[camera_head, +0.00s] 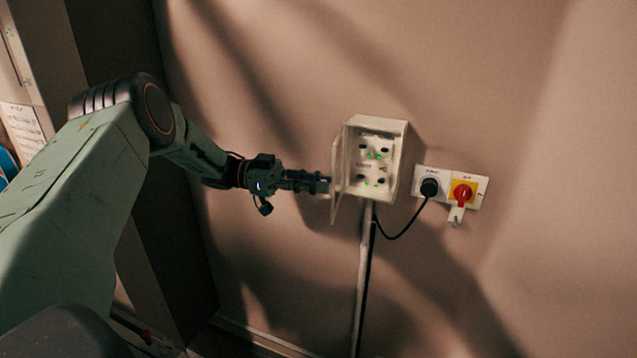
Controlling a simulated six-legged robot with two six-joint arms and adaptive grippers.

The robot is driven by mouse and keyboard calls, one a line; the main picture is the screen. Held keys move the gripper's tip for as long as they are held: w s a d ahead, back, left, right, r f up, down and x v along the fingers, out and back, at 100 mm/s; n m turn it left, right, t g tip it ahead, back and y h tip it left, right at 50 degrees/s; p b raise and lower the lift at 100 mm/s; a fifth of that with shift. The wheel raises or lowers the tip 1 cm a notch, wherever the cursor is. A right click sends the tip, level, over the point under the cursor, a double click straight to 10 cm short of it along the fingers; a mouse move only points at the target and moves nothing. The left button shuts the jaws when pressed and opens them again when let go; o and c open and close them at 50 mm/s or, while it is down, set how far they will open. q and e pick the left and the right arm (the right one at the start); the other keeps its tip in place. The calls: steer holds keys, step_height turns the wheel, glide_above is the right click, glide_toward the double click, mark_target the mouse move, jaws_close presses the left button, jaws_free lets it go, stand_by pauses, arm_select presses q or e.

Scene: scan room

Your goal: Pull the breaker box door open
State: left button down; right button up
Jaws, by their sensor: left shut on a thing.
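The white breaker box (400,160) is fixed to the wall right of the picture's middle. Its door (337,165) stands open, swung out on the box's left side and seen nearly edge-on. Inside the box, dark switches and small green lights show. My left gripper (326,186) comes in from the left and is shut on the door near its lower part. The exact contact is small and hard to make out. My right gripper is not in view.
Right of the box, a wall plate holds a black plug (429,187) with a hanging cable and a red rotary switch (463,194) on yellow. A conduit (362,280) runs down from the box. The wall at far right is bare.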

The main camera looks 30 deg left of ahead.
arm_select(q)
steer(key=shift+r, duration=0.15)
steer(key=c, duration=1.3)
jaws_free()
steer(key=v, duration=1.2)
steer(key=shift+d, duration=0.15)
